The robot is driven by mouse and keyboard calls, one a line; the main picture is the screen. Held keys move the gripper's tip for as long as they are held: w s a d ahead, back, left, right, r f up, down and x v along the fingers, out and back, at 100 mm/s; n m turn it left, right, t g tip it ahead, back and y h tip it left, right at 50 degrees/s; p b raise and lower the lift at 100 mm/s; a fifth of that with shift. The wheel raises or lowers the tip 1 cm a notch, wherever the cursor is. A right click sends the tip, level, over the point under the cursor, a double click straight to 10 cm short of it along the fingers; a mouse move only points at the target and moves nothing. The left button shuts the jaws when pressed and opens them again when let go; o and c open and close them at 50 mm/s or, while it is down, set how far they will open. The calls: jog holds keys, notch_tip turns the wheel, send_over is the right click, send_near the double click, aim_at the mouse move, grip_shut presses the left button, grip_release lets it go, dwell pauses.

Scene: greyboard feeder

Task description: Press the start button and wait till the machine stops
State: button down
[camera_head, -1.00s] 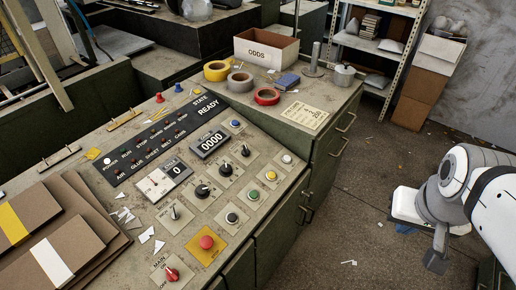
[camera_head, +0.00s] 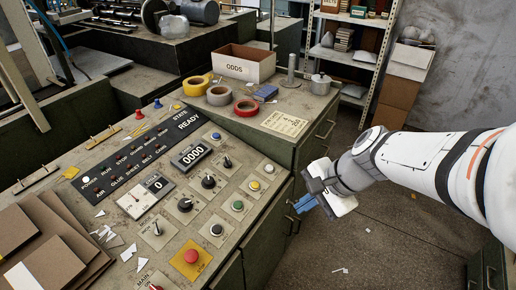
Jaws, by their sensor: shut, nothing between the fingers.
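The control panel (camera_head: 140,232) is a sloped console top with dials, switches and coloured buttons. A green button (camera_head: 237,205) sits near its right edge, between a yellow button (camera_head: 254,185) and a black button (camera_head: 216,229). A white button (camera_head: 268,168) is above these. I cannot read which is labelled start. A red mushroom button (camera_head: 191,256) stands on a yellow plate. The state strip (camera_head: 125,160) reads READY, with one white lamp lit beside POWER. My gripper (camera_head: 303,205), with blue fingers, is shut and empty, right of the buttons and apart from them.
Brown boards (camera_head: 45,245) lie at the left.

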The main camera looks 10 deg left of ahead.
jog(key=w+a+f+m+y+b, duration=0.1)
jog(key=w+a+f+m+y, duration=0.15)
jog(key=a+m, duration=0.25)
jog(key=w+a+f+m+y+b, duration=0.1)
jog(key=w+a+f+m+y, duration=0.15)
jog(key=w+a+m, duration=0.2)
jog(key=m+t+b, duration=0.1)
jog(key=m+t, duration=0.1)
jog(key=m, duration=1)
send_over(238, 205)
jog(key=s+d, duration=0.1)
jog(key=d, duration=0.3)
notch_tip(238, 205, down, 7)
jog(key=shift+s+y, duration=0.15)
jog(key=shift+y, duration=0.25)
jog(key=shift+f+t+b, duration=0.15)
jog(key=shift+t+b, duration=0.15)
jog(key=f+b, duration=0.2)
jog(key=a+f+b, duration=0.1)
jog(key=f+b, duration=0.1)
jog(key=f, duration=0.1)
jog(key=a+f+b, duration=0.1)
jog(key=f+b, duration=0.2)
jog(key=shift+w+f, duration=0.1)
jog(key=shift+w, duration=0.3)
jog(key=shift+a+f+b, duration=0.1)
jog(key=shift+f+b, duration=0.3)
